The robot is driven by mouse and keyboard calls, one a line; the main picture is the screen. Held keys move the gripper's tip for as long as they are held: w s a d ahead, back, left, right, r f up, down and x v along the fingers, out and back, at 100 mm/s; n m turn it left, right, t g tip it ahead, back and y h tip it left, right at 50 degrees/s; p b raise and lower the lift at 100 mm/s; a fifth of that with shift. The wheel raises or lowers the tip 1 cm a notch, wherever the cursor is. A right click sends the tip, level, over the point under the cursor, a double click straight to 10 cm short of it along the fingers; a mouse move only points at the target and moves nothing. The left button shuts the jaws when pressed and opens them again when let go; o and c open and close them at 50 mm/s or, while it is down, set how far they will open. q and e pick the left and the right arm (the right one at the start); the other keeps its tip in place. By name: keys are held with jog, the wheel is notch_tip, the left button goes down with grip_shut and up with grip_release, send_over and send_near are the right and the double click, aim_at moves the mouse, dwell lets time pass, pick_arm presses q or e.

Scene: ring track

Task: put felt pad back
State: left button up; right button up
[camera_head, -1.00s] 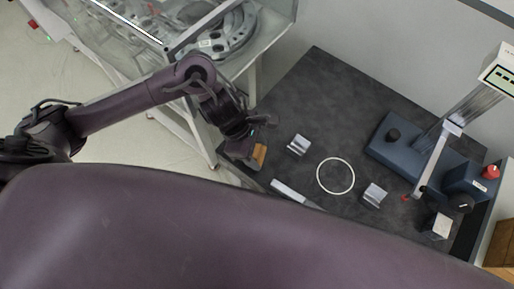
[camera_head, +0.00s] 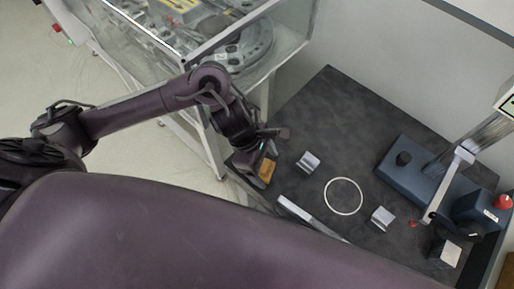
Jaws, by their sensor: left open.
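A small tan-orange block (camera_head: 266,171), which looks like the felt pad, is at the left edge of the dark table, beside a dark piece. My left gripper (camera_head: 264,146) is open just above and behind it in the picture. Its fingers partly cover the dark piece, and I cannot tell whether they touch the pad. My right gripper is out of view.
The dark table (camera_head: 330,110) holds a white ring (camera_head: 343,196) between two metal blocks (camera_head: 308,162) (camera_head: 382,218). A pale bar (camera_head: 300,212) lies at the front. A blue device (camera_head: 415,175) with an arm stands right. A glass-sided case (camera_head: 270,50) stands behind left.

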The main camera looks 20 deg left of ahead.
pick_arm(q)
jog(key=v, duration=1.1)
jog(key=shift+r, duration=0.1)
